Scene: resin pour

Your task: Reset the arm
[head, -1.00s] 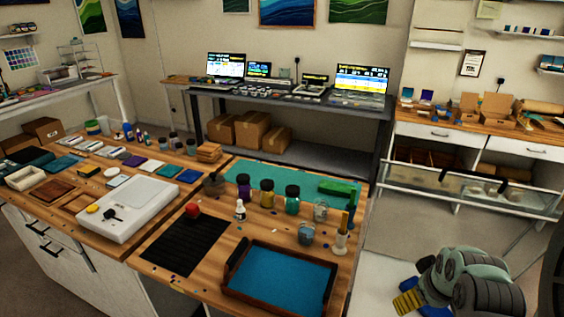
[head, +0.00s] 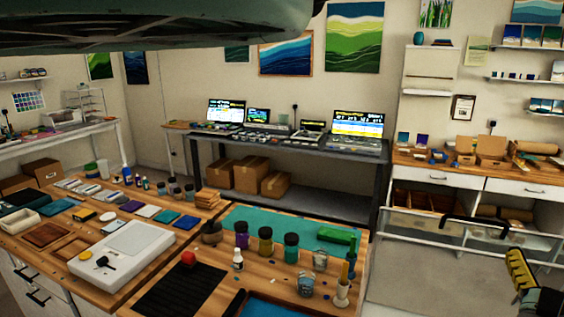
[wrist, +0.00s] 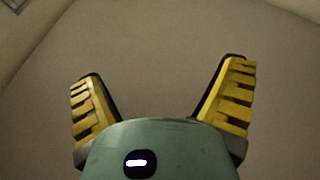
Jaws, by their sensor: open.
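In the wrist view my gripper (wrist: 165,100) has its two yellow ridged fingers spread wide, with nothing between them. Behind the fingers is only a plain beige surface. In the head view part of my gripper (head: 518,270) shows at the lower right edge, a yellow ridged finger over the floor, clear of the worktable (head: 350,292). A large green-grey part of my arm crosses the top left of the head view.
The worktable holds dark jars (head: 265,241), a white scale (head: 122,252), a black mat (head: 180,290) and a blue-lined tray (head: 268,308). A desk with laptops (head: 357,133) stands behind. A white drawer counter (head: 520,185) is at right. Floor between is open.

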